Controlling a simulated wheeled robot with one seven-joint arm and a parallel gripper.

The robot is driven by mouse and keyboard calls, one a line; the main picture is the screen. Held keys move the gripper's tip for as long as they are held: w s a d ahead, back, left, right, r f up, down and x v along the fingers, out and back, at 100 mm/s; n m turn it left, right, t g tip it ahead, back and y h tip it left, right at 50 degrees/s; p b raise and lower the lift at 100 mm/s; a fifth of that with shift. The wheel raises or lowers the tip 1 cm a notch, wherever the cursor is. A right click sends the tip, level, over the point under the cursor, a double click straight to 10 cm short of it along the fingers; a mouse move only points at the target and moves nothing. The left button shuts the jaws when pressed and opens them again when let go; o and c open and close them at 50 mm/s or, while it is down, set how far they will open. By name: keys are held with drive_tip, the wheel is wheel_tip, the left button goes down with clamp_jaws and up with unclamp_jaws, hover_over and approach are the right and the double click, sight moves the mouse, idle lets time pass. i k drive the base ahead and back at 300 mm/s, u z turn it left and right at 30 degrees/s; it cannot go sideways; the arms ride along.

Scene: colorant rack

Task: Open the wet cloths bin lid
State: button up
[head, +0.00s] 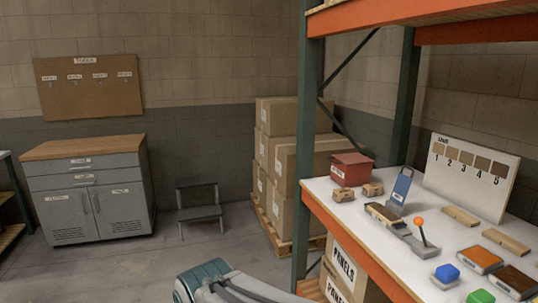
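A small red box (351,169) with a flat red top stands on the white shelf top at its far left end. It carries a white label on its front, too small to read; it is the only bin-like thing in view, and I cannot tell for certain that it is the wet cloths bin. Its lid looks shut. Part of my arm shows at the bottom middle, on the near side of the shelf and well below the red box. My gripper is not in view.
Two small brown blocks (372,189) sit close in front of the red box. A blue-handled tool (401,187), an orange-knobbed lever (420,232) and several coloured blocks stand farther right. A green rack post (307,140) rises left of the box. Stacked cartons (304,174) stand behind; open floor lies left.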

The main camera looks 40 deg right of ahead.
sight(350, 159)
drive_tip(key=z, duration=0.2)
drive_tip(key=i, duration=1.6)
drive_tip(key=z, duration=1.35)
drive_tip(key=i, duration=0.75)
drive_tip(key=z, duration=1.25)
drive_tip(key=i, duration=0.35)
drive_tip(key=z, duration=0.2)
